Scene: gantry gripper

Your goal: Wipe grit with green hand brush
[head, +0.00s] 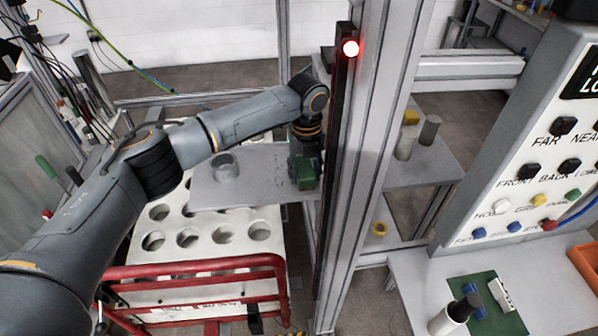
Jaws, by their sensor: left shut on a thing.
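My left gripper (305,155) hangs over a grey metal shelf (225,197) beside the upright post and is shut on the green hand brush (305,176). The brush is low, at the right part of the shelf; I cannot tell whether its bristles touch the surface. Small dark specks of grit (277,171) lie on the shelf just left of the brush. My right gripper is not in view.
A grey ring-like cylinder (225,166) stands on the shelf left of the grit. A tall metal post (372,150) with a red light stands close right of the gripper. A white block with round holes (188,237) and a red-framed cart (200,265) are below. A button panel (530,155) is at right.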

